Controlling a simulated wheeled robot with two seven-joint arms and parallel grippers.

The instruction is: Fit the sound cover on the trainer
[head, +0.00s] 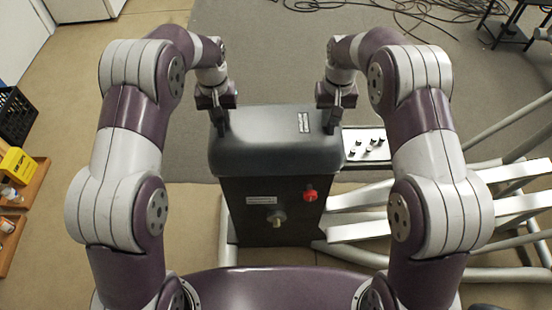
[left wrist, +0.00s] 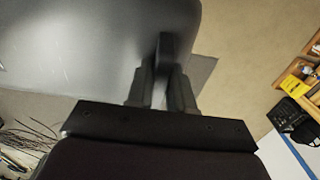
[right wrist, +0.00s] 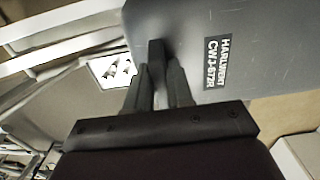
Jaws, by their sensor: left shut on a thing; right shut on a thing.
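The dark grey sound cover (head: 265,145) sits over the top of the trainer's dark body (head: 262,215), as the head view shows it. I cannot tell whether it is fully seated. My left gripper (head: 221,118) is shut on a tab at the cover's left side; the left wrist view shows the fingers (left wrist: 163,75) on either side of it. My right gripper (head: 332,118) is shut on the matching tab at the right side, which also shows in the right wrist view (right wrist: 157,62).
The trainer's body has a red knob (head: 310,194) and a brass fitting (head: 277,217). A white tray (head: 366,146) with small dark parts stands right of the cover, beside pale frame bars (head: 510,172). A yellow box (head: 17,165) and wooden trays lie far left. Cables lie at the back.

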